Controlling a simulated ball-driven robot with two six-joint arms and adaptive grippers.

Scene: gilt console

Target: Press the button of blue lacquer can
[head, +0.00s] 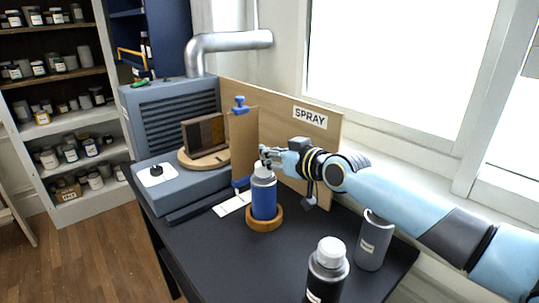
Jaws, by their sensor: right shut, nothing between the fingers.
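The blue lacquer can (263,199) stands upright in a round wooden ring (265,224) on the dark table. It has a blue body and a pale grey top with a white nozzle end. My right gripper (264,156) is shut and empty, right at the top of the can. Its fingers hide the button, and I cannot tell whether they touch it. My right arm reaches in from the right edge. My left gripper is not in view.
A black can with a white cap (328,268) and a grey cup (374,243) stand at the front right. Behind the blue can are a clamped brown panel (243,142) and a board marked SPRAY (325,135). A round wooden turntable (197,160) sits left. The table's front left is clear.

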